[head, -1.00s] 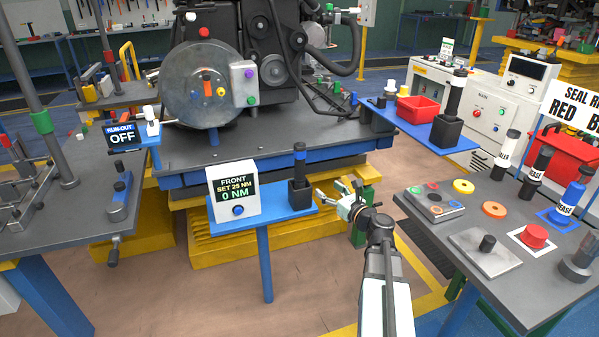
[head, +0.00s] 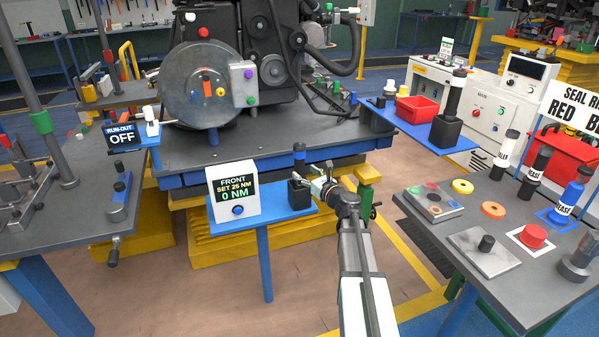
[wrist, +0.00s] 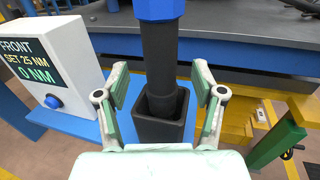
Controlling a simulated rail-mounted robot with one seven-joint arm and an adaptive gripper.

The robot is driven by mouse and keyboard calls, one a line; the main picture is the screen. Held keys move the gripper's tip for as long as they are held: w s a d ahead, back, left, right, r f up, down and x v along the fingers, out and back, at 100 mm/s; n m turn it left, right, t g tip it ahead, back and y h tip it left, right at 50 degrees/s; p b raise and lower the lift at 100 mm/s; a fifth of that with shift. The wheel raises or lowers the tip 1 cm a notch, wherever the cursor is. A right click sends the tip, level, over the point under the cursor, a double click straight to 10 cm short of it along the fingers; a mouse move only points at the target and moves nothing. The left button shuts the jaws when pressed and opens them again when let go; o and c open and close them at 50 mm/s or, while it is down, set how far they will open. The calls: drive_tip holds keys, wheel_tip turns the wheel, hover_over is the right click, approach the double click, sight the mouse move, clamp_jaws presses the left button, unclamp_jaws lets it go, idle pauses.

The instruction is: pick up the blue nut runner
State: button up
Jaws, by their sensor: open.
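The blue nut runner (head: 299,151) stands upright in a square black holder (head: 299,196) on a small blue shelf. In the wrist view its dark shaft (wrist: 160,52) runs down into the holder (wrist: 158,128), with a blue collar (wrist: 158,9) at the top edge. My gripper (head: 317,179) is at the right of the holder in the head view. In the wrist view my gripper (wrist: 161,78) is open, with one finger on each side of the shaft and gaps visible between. The runner's upper end is cut off there.
A white display box (head: 233,192) reading 0 NM stands left of the holder on the blue shelf (head: 270,219). The dark machine table (head: 250,153) is close behind. A grey bench (head: 465,215) with buttons and other tools is at the right.

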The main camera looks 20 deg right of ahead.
sight(303, 171)
drive_tip(key=w, duration=0.4)
drive_tip(key=shift+w+a+f, duration=0.1)
drive_tip(key=shift+a, duration=0.2)
clamp_jaws()
wheel_tip(303, 171, up, 20)
drive_tip(key=p, duration=0.2)
drive_tip(key=shift+p, duration=0.4)
